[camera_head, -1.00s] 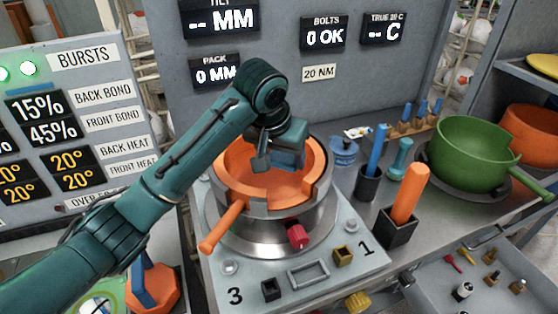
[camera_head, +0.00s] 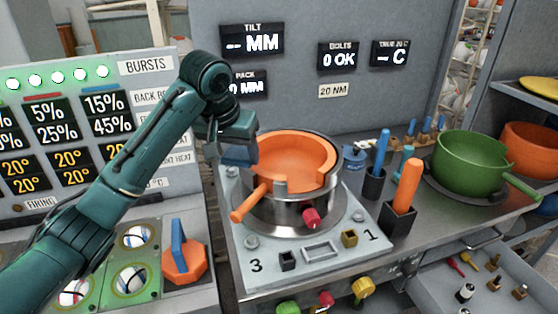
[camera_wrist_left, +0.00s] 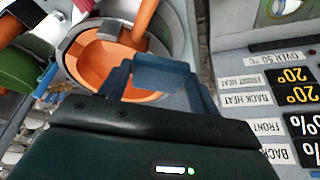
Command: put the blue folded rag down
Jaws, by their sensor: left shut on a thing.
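The blue folded rag (camera_head: 240,154) is in my left gripper (camera_head: 232,142), held in the air at the left rim of the orange pan (camera_head: 283,150) in the head view. The gripper is shut on it. In the left wrist view the rag (camera_wrist_left: 162,72) shows as a blue-grey block between the fingers, with the orange pan (camera_wrist_left: 100,62) behind it. The fingers partly hide the rag in the head view. My right gripper is not in view.
The pan sits in a steel ring on a plate marked 1 and 3. An orange block with a blue handle (camera_head: 183,258) stands to the left, beside green ball holders (camera_head: 131,280). A green pot (camera_head: 470,162), tool cups (camera_head: 397,220) and an open drawer are to the right.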

